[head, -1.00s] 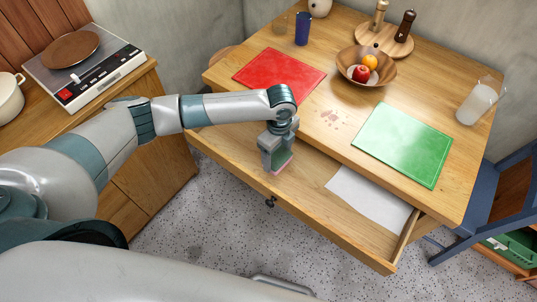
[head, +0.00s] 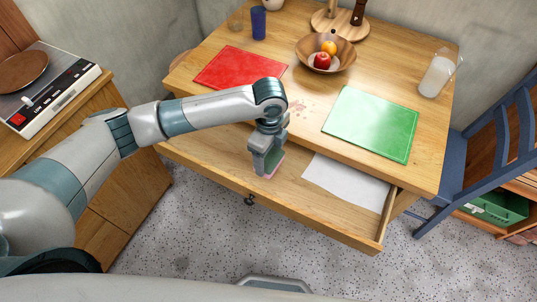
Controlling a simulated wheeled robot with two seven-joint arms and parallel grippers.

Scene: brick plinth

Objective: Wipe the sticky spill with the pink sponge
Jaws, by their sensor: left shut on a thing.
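The sticky spill is a faint pinkish blotch (head: 298,106) on the wooden table, between the red mat and the green mat. Part of it is close behind my left gripper's wrist. My left gripper (head: 267,165) points down over the open drawer, in front of the table edge. It is shut on the pink sponge (head: 272,172), of which only a thin pink edge shows at the fingertips.
An open drawer (head: 300,200) juts from the table with white paper (head: 345,183) inside. A red mat (head: 240,68), green mat (head: 372,124), fruit bowl (head: 325,54), milk jug (head: 438,75) and blue cup (head: 258,22) stand on top. A blue chair (head: 480,150) is at right.

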